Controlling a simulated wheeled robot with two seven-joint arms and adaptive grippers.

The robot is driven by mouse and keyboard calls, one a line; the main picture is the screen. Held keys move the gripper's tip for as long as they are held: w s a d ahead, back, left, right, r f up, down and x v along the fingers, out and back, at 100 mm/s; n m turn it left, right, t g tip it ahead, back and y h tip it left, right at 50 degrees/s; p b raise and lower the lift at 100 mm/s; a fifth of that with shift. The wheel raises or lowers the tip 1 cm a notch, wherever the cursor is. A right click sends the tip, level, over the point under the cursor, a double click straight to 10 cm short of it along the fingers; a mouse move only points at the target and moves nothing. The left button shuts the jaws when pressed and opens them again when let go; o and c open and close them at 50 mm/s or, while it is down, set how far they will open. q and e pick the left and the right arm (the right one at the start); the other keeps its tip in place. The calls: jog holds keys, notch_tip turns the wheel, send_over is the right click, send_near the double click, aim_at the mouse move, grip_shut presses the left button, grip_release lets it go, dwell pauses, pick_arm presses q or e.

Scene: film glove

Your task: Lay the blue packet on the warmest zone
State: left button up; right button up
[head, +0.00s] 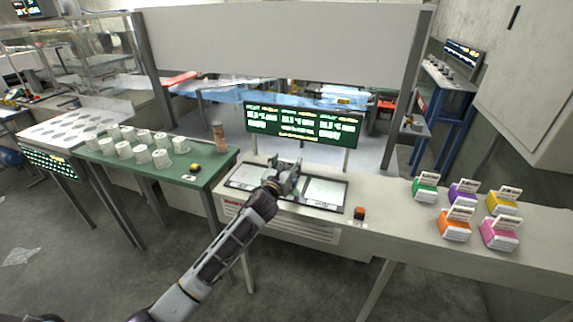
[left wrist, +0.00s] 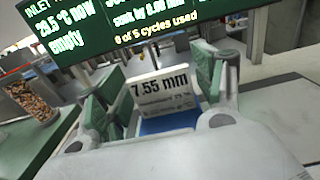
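The blue packet (left wrist: 168,123) shows in the left wrist view between the green-padded fingers of my left gripper (left wrist: 158,105). Its upright white card reads "7.55 mm". The fingers are close against both sides of it. In the head view my left gripper (head: 287,172) is over the middle of the plate unit, and the packet is mostly hidden. The left plate (head: 243,176) and right plate (head: 324,192) are bare; the middle one is largely covered by the gripper. The display (head: 303,123) behind has three columns; in the left wrist view its inlet column reads about 29.5 °C, empty. My right gripper is not in view.
Green, purple, yellow, orange and pink packets (head: 456,222) stand on the counter's right. A small orange-and-black block (head: 359,213) is by the plate unit. A green table (head: 205,165) at left holds several white cups (head: 161,158). The counter between block and packets is clear.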

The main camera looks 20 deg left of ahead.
pick_arm(q)
jog(key=shift+s+r, duration=0.1)
jog(key=shift+r, duration=0.05)
dwell(0.3)
jog(key=shift+s, duration=0.45)
jog(key=s, duration=1.1)
jog(key=shift+a, duration=0.2)
dwell(1.9)
